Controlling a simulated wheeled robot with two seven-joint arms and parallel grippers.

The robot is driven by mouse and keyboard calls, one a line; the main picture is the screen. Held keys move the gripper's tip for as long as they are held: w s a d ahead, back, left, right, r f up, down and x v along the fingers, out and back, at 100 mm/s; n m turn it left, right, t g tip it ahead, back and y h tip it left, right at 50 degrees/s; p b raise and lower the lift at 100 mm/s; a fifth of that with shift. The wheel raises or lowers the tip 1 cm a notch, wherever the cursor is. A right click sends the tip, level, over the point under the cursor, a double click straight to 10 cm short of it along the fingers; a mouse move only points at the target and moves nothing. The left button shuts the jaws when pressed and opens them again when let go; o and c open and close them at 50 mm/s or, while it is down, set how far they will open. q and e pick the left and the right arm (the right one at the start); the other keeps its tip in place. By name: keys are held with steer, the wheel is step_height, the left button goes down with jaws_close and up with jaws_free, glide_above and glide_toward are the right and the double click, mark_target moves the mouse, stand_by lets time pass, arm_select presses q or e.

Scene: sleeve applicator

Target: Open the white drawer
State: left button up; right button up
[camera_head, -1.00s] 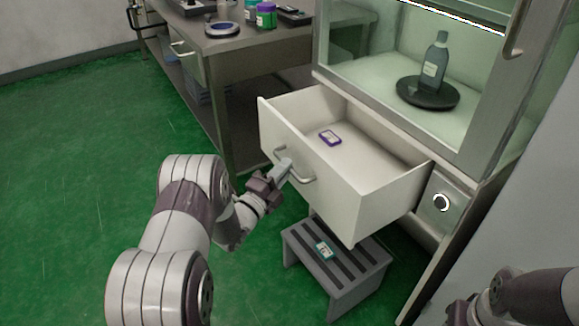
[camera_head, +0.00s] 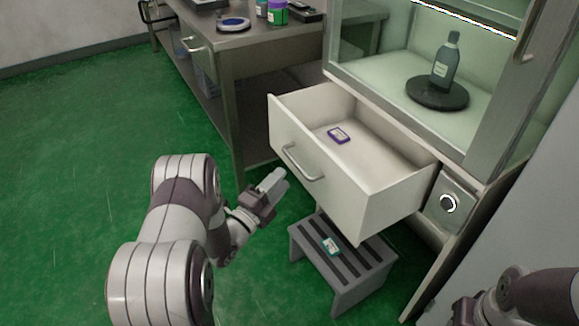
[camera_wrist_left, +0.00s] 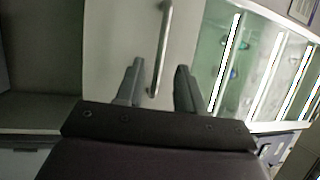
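The white drawer (camera_head: 330,185) is pulled well out of the cabinet. A small purple-edged box (camera_head: 339,135) lies inside it. Its metal bar handle (camera_head: 302,165) is on the front panel. My left gripper (camera_head: 273,181) is just left of and below the handle, apart from it and empty. In the left wrist view, the two fingers (camera_wrist_left: 158,85) are spread with a gap between them, and the handle (camera_wrist_left: 163,45) stands ahead, between the fingertips in the picture. Only part of my right arm shows at the bottom right of the head view; its fingers cannot be made out.
A grey step stool (camera_head: 345,265) with a small teal-and-white item (camera_head: 330,246) stands below the drawer. A metal table (camera_head: 250,50) is behind at left. A dark bottle (camera_head: 446,60) stands on a round black plate (camera_head: 437,93) in the glass cabinet. Green floor at left is clear.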

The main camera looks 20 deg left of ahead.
arm_select(q)
steer(key=v, duration=0.7)
steer(key=shift+p, duration=0.45)
